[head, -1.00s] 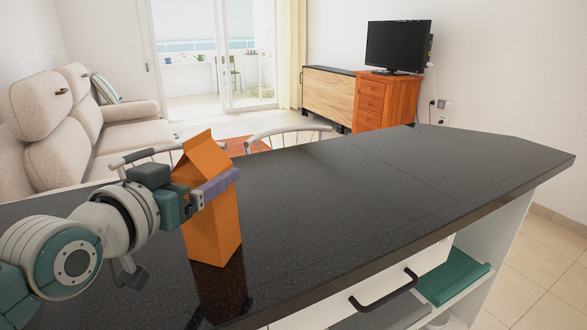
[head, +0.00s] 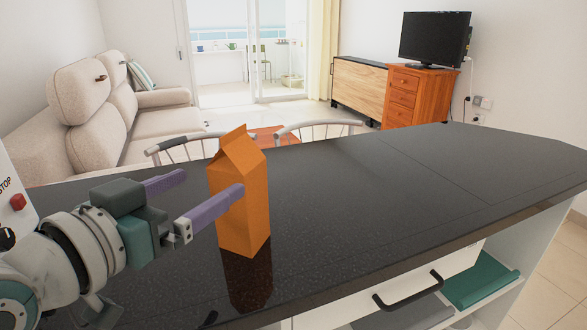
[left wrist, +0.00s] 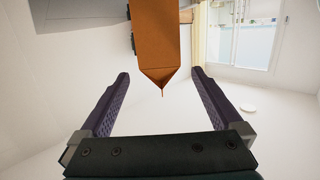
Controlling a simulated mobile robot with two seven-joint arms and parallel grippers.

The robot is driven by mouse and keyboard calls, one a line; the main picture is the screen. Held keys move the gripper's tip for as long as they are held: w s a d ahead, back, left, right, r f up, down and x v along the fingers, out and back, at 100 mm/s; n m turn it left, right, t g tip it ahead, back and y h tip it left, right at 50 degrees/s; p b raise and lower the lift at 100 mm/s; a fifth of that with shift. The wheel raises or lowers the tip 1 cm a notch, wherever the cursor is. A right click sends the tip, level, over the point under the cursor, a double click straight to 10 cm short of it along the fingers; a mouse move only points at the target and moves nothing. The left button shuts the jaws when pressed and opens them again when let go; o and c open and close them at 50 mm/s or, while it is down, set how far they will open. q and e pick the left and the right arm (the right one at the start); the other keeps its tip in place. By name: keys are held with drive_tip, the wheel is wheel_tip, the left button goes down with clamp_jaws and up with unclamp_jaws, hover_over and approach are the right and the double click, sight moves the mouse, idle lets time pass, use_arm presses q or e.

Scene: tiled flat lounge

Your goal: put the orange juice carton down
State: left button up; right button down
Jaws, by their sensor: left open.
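The orange juice carton (head: 243,205) stands upright on the dark countertop (head: 350,190), near its left part. My left gripper (head: 212,186) is open just left of the carton in the head view. Its purple fingers are spread, and the nearer one overlaps the carton's lower left side in the picture. In the left wrist view, the carton (left wrist: 157,45) shows beyond the open fingers (left wrist: 160,75), with its peaked top pointing down the picture into the gap between the tips. My right gripper is not in view.
Two chairs (head: 318,127) stand behind the counter's far edge. A beige sofa (head: 130,125) is at the back left, and a television (head: 435,37) stands on a wooden cabinet (head: 417,95). The counter right of the carton is clear.

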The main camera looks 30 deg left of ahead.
use_arm(q)
drive_tip(key=s+d+f+m+g, duration=0.1)
drive_tip(key=s+d+f+g, duration=0.1)
drive_tip(key=s, duration=0.4)
drive_tip(key=s+d+f+m+g+h, duration=0.1)
drive_tip(key=s+d+f+g, duration=0.2)
drive_tip(key=s+g, duration=0.3)
drive_tip(key=s+d+f+g, duration=0.3)
drive_tip(key=s+d+g, duration=0.1)
drive_tip(key=s, duration=0.2)
drive_tip(key=shift+s+d+f+m+g, duration=0.15)
drive_tip(key=shift+m+g, duration=0.15)
drive_tip(key=shift+m, duration=0.1)
drive_tip(key=shift+s, duration=0.1)
